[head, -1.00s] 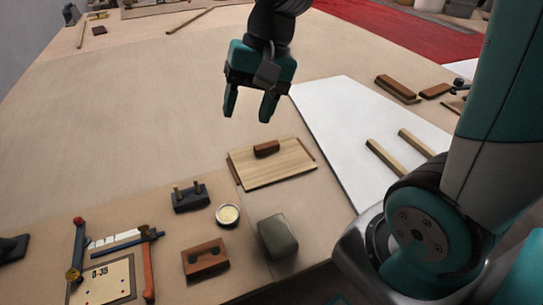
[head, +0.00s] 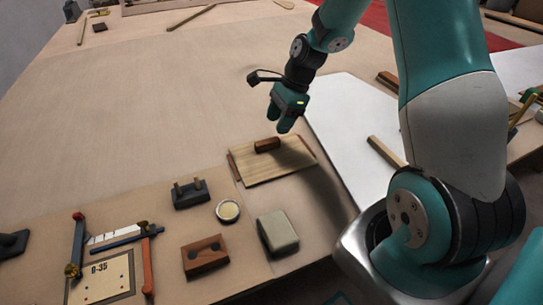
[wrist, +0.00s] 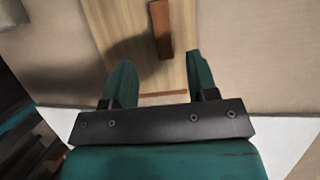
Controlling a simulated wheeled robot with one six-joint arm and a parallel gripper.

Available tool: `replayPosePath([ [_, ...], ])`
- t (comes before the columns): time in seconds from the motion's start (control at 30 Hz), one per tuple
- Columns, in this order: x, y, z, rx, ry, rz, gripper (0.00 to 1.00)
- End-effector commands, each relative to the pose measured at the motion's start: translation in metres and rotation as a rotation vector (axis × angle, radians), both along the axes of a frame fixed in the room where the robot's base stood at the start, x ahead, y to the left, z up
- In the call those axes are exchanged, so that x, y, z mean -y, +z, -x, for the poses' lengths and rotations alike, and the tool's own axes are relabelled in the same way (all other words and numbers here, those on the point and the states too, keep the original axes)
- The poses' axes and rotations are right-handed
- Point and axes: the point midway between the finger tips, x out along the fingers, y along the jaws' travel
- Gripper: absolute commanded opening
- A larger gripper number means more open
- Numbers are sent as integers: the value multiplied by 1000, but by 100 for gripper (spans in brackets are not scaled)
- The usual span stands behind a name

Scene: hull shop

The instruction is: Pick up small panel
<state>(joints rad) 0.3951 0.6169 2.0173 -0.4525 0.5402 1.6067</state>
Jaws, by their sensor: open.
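The small panel (head: 278,168) is a thin light-wood board lying flat on the tan bench, with darker strips at its two ends. A reddish-brown block-shaped handle (head: 267,145) sits on its top. My gripper (head: 284,128) points down above the panel's back right part. In the wrist view the fingers of my gripper (wrist: 160,72) are open and empty, one on each side of the handle's line. The panel (wrist: 125,30) runs up the picture there, and the handle (wrist: 161,30) lies beyond the fingertips. The fingers look apart from the handle.
A white sheet (head: 345,125) lies to the right. The bench behind left is clear.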

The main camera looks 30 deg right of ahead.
Motion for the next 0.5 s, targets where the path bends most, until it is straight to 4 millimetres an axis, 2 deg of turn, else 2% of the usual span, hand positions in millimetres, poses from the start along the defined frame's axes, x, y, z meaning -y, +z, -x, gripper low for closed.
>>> replayPosePath([
  [0.03, -3, -7, 0, -1, 2, -1, 53],
  [0.27, -10, -22, -2, -1, 3, -1, 53],
  [0.5, -24, -55, -8, -2, 3, 0, 53],
])
